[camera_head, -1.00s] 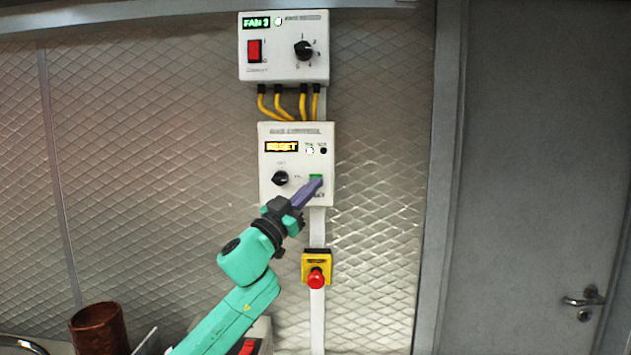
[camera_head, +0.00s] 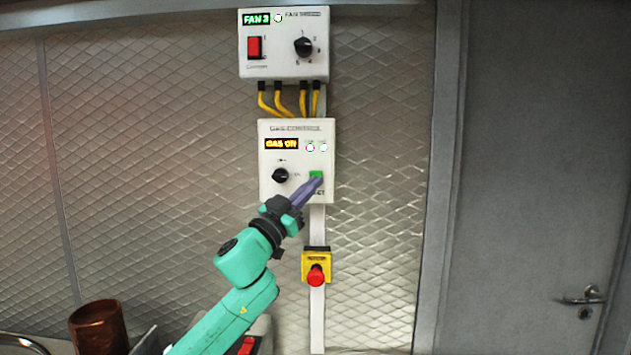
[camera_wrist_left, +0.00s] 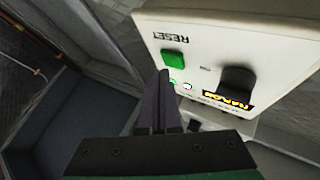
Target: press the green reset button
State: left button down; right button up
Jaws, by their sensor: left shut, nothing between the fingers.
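The green reset button (camera_head: 316,175) sits at the lower right of the white gas control box (camera_head: 296,198) on the wall. My right gripper is not in view.
A black knob (camera_head: 280,176) is left of the button. A red emergency stop (camera_head: 316,275) on a yellow box is below. A fan box (camera_head: 284,70) with yellow cables is above. A copper pot (camera_head: 99,328) stands at lower left; a grey door (camera_head: 540,150) is right.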

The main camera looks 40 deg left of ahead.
pick_arm(q)
jog(key=s+d, duration=0.1)
jog(key=s, duration=0.1)
jog(key=s+d+b, duration=0.1)
jog(key=s+d, duration=0.1)
dwell(0.5)
jog(key=shift+f, duration=0.1)
dwell(0.7)
